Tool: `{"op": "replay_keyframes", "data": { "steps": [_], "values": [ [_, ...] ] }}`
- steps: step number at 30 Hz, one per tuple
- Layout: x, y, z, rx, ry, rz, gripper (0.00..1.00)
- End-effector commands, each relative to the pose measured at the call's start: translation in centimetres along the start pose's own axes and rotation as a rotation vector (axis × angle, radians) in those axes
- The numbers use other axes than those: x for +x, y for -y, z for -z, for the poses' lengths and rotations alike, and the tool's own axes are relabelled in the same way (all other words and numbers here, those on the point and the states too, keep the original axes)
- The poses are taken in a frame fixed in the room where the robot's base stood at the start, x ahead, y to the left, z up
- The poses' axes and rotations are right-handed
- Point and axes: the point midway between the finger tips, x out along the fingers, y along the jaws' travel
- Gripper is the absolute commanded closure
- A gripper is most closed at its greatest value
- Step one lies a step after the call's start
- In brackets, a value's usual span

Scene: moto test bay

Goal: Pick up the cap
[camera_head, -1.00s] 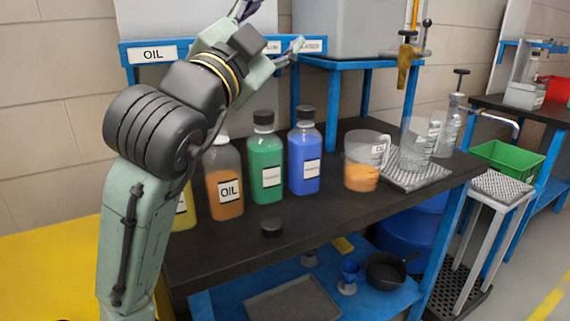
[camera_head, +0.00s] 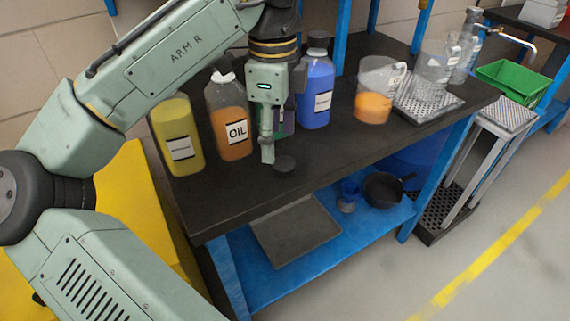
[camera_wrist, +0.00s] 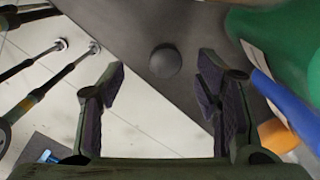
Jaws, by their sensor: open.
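The cap (camera_head: 285,163) is a small black disc lying on the dark bench top, in front of the bottles. In the wrist view the cap (camera_wrist: 165,62) is a dark round shape, between the lines of the two fingers and a little beyond their tips. My gripper (camera_head: 267,152) points down just left of the cap in the head view. In the wrist view my gripper (camera_wrist: 160,72) is open, with nothing between its fingers. The orange OIL bottle (camera_head: 232,120) stands left of my gripper and shows a bare white neck.
A yellow bottle (camera_head: 177,135) and a blue bottle (camera_head: 316,92) stand nearby. A green bottle (camera_wrist: 285,35) stands close to my right finger in the wrist view. A measuring jug (camera_head: 375,95) is farther right. The bench top (camera_head: 350,140) is clear right of the cap.

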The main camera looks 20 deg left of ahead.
Motion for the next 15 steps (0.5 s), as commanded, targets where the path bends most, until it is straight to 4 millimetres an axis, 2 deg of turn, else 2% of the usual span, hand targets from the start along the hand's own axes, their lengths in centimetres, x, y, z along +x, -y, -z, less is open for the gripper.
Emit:
{"op": "replay_keyframes", "data": {
  "steps": [5, 10, 15],
  "values": [
    [1.3, 0.2, 0.2, 0.002, -0.002, 0.001, 0.42],
    [3.7, 0.7, 1.1, 0.005, -0.004, 0.001, 0.42],
    [5.6, 0.7, 1.0, 0.0, -0.003, 0.003, 0.42]
  ]
}}
